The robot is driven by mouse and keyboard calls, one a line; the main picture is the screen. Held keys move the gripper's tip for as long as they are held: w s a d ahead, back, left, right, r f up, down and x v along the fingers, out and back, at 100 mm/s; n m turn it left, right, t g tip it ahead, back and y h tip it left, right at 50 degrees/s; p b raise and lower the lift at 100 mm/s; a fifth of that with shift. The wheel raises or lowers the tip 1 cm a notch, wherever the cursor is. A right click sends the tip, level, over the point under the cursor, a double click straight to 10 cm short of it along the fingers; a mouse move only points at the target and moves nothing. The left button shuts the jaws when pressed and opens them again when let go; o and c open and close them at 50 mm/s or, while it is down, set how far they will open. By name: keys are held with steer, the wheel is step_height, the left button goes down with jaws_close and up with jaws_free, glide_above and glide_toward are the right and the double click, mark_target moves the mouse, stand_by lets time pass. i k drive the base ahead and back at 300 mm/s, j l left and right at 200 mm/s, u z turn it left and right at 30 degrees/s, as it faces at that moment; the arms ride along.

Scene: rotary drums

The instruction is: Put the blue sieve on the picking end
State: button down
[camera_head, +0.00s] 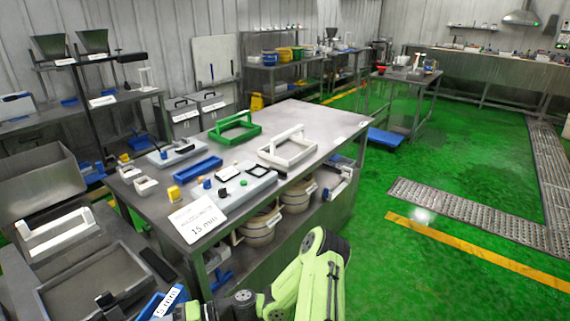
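A blue piece with a white "15 mm" label (165,302) shows at the bottom edge, beside my green and black arm. It is cut off by the frame, and I cannot tell whether it is the blue sieve. A shallow blue tray-like piece (197,169) lies on the metal table (325,138). My arm reaches in from the bottom, its wrist low at the frame edge near the labelled blue piece. My gripper's fingers cannot be made out, nor whether they hold anything. No spot is clearly marked as the picking end.
A green handled frame (235,127) and a white handled frame (287,148) stand on the table. A "15 mm" sign (198,219) is at its near corner. Metal bins with a white handle (56,232) are at lower left. Green floor (400,270) is open at right.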

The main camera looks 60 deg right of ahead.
mark_target(322, 129)
steer(key=l+z, duration=0.15)
steer(key=l, duration=4.25)
